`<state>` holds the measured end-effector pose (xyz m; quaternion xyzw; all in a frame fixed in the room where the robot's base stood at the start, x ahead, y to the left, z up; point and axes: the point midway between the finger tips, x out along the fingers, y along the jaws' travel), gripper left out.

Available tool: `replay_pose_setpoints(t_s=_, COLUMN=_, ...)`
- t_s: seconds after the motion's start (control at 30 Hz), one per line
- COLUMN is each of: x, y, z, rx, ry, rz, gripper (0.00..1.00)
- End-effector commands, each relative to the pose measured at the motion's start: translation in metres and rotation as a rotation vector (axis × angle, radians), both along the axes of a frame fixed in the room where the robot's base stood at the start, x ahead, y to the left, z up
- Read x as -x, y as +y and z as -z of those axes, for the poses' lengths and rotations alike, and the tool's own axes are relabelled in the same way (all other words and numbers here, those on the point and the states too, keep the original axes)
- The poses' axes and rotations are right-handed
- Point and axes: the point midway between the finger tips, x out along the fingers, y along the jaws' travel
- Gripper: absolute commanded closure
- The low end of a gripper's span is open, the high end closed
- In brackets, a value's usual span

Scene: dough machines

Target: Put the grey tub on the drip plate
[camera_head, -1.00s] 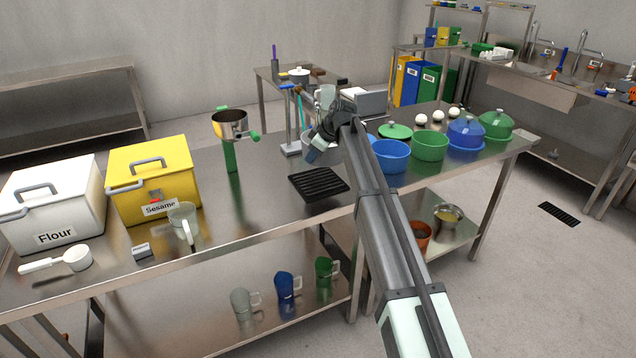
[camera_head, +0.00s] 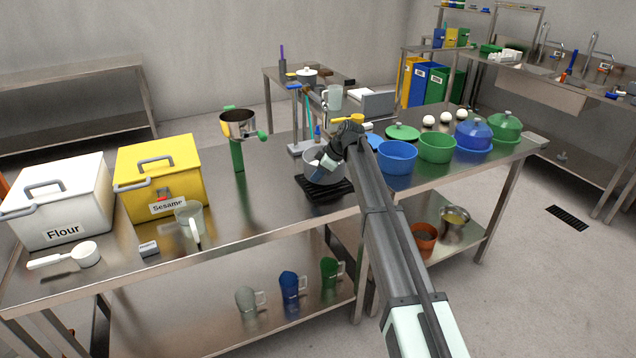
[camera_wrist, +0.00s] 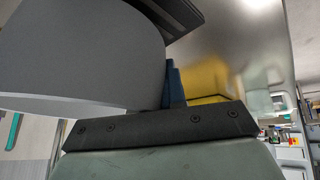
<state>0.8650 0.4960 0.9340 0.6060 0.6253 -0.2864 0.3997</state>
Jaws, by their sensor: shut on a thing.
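The grey tub (camera_head: 336,174) is over the black ribbed drip plate (camera_head: 343,191) in the head view and hides most of its middle. The dark drip plate (camera_wrist: 176,14) shows close to the tub's base there. I cannot tell whether the base touches the plate or hangs slightly above it.
Blue (camera_head: 397,158) and green (camera_head: 437,147) bowls stand right of my arm. A green stand with a steel pot (camera_head: 238,123) is to the left. The yellow Sesame bin (camera_head: 160,178) and a clear jug (camera_head: 190,220) are further left. Bare steel tabletop (camera_head: 265,190) lies left of the plate.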

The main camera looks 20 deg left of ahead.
Motion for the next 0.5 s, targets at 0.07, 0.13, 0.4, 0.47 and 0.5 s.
replay_pose_setpoints(t_s=0.07, x=0.000, y=0.000, z=0.008, rx=0.000, ry=0.001, rz=0.001, gripper=1.00)
replay_pose_setpoints(t_s=0.13, x=0.000, y=0.000, z=0.017, rx=0.000, ry=0.001, rz=0.001, gripper=1.00)
replay_pose_setpoints(t_s=0.4, x=0.000, y=0.000, z=0.032, rx=-0.001, ry=-0.001, rz=0.000, gripper=1.00)
replay_pose_setpoints(t_s=0.47, x=0.000, y=0.000, z=0.032, rx=-0.001, ry=-0.001, rz=0.000, gripper=1.00)
replay_pose_setpoints(t_s=0.5, x=0.000, y=0.000, z=0.032, rx=-0.001, ry=-0.001, rz=0.000, gripper=1.00)
